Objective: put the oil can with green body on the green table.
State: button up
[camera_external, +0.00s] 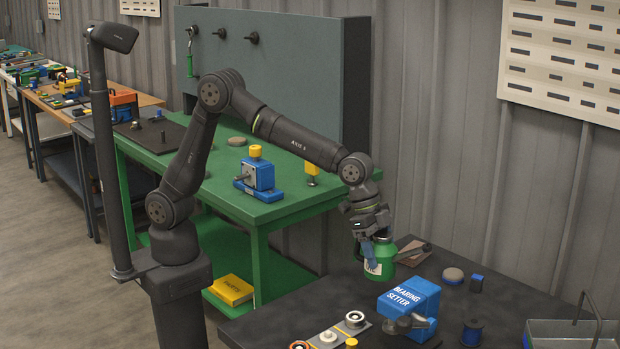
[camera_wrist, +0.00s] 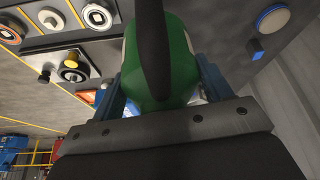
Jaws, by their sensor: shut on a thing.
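The oil can with green body (camera_external: 384,254) is in the external view at the back of the dark table (camera_external: 300,300), with a pale label on its side. My gripper (camera_external: 376,262) points down and is shut on the can. In the wrist view the green body (camera_wrist: 176,66) sits between the two blue fingers, with a dark curved part of it crossing in front. I cannot tell whether its bottom touches the dark table. The green table (camera_external: 270,212) stands to the left, behind my arm.
A blue bearing setter (camera_external: 410,300) stands just right of the can. A plate with round parts (camera_external: 335,335) lies at the front, and a grey tray (camera_external: 570,335) at the right. The green table holds a blue fixture (camera_external: 257,175) and a yellow-topped part (camera_external: 312,170); its front right corner is clear.

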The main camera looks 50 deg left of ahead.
jog(key=w+a+r+n+t+y, duration=0.15)
jog(key=w+a+n, duration=0.35)
jog(key=w+a, duration=0.7)
jog(key=w+a+r+n+t+y, duration=0.15)
jog(key=w+a+n, duration=0.45)
jog(key=w+a, duration=0.65)
jog(key=w+a+r+n+y, duration=0.1)
jog(key=w+a+r+n, duration=0.3)
jog(key=a, duration=0.8)
jog(key=w+a+r+n+y, duration=0.15)
jog(key=w+a+n, duration=0.35)
jog(key=a, duration=0.7)
jog(key=w+a+r+n+y, duration=0.25)
jog(key=w+a+n, duration=0.2)
jog(key=a, duration=0.75)
jog(key=n+g+y, duration=0.1)
jog(key=n+g, duration=0.3)
jog(key=n, duration=0.7)
send_over(230, 167)
notch_tip(230, 167, down, 16)
jog(key=shift+f, duration=1.85)
jog(key=shift+f, duration=0.1)
